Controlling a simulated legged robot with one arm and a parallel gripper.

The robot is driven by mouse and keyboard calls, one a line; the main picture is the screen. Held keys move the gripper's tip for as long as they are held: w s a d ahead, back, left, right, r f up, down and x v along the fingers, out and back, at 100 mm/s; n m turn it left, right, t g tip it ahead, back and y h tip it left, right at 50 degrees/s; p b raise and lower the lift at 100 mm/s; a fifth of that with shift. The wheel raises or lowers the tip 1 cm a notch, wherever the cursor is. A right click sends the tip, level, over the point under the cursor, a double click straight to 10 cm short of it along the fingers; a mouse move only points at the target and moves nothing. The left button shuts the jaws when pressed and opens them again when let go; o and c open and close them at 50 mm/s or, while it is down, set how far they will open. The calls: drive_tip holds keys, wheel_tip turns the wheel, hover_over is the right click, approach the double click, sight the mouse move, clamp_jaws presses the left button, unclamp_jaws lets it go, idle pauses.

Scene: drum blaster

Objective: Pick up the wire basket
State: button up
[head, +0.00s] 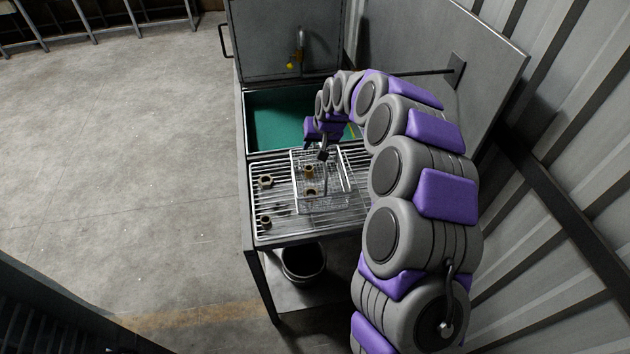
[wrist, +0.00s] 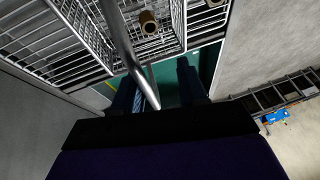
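The wire basket (head: 338,199) stands on the slatted rack beside the green basin. Brass-coloured bushings (head: 309,171) lie inside it, and its bar handle stands up above it. My gripper (head: 316,146) is over the basket's far part, near the top of the handle, partly hidden by my wrist. In the wrist view the basket (wrist: 168,42) is at the top with a bushing (wrist: 148,22) in it. There my gripper (wrist: 158,80) has its two dark fingers spread apart. The metal handle (wrist: 122,45) runs down into the gap between them; contact cannot be told.
The slatted rack (head: 268,200) also holds loose bushings (head: 265,182) left of the basket. The green basin (head: 270,118) lies behind it, with a raised lid (head: 270,40) beyond. A dark bucket (head: 303,262) is underneath. A corrugated wall is on the right; open floor is left.

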drive_tip(key=shift+d, duration=1.25)
drive_tip(key=shift+c, duration=1.4)
drive_tip(key=shift+s+a, duration=0.1)
drive_tip(key=shift+a, duration=0.15)
drive_tip(key=c, duration=0.3)
drive_tip(key=shift+a+f, duration=0.15)
drive_tip(key=shift+a, duration=0.35)
clamp_jaws()
drive_tip(key=shift+d, duration=0.3)
